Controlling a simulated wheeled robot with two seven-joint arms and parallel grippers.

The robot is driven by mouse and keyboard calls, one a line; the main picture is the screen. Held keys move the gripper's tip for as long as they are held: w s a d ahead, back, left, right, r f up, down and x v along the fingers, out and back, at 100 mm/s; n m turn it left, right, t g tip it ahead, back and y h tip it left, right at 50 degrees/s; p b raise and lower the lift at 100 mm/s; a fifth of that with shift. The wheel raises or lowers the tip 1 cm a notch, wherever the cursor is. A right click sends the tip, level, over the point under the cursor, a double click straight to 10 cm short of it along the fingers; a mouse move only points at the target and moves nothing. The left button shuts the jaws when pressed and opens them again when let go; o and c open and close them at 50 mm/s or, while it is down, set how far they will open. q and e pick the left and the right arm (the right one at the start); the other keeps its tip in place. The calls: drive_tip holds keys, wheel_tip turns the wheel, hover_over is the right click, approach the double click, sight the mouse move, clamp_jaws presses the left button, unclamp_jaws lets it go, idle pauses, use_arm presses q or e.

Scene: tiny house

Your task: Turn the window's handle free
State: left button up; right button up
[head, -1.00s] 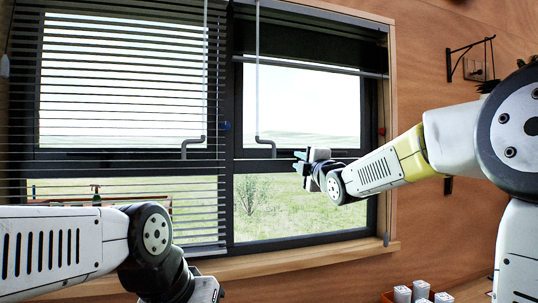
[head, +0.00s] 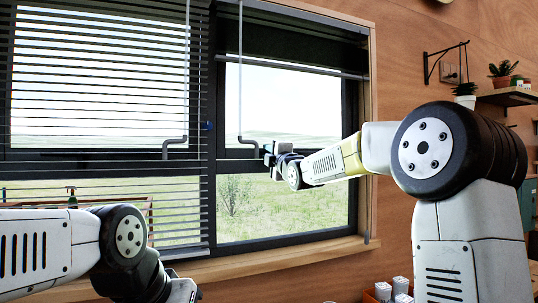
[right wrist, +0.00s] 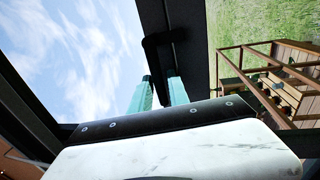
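The window (head: 213,190) has a dark frame and a blind over its left half. Its black bent handle (right wrist: 158,45) shows in the right wrist view, standing off the frame. My right gripper (right wrist: 159,92) has its two teal fingers on either side of the handle's end, which fills the narrow gap between them. In the head view, my right gripper (head: 268,152) is at the window's middle rail and hides the handle. My left gripper (head: 182,292) is only partly in view at the bottom; its fingers are out of the picture.
Two thin rods with crank ends hang before the window, one (head: 241,80) close beside my right gripper. A wooden sill (head: 290,254) runs below. Shelves with plants (head: 502,70) are on the right wall. White containers (head: 402,286) stand at the bottom right.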

clamp_jaws()
drive_tip(key=shift+f, duration=0.1)
idle(1.2)
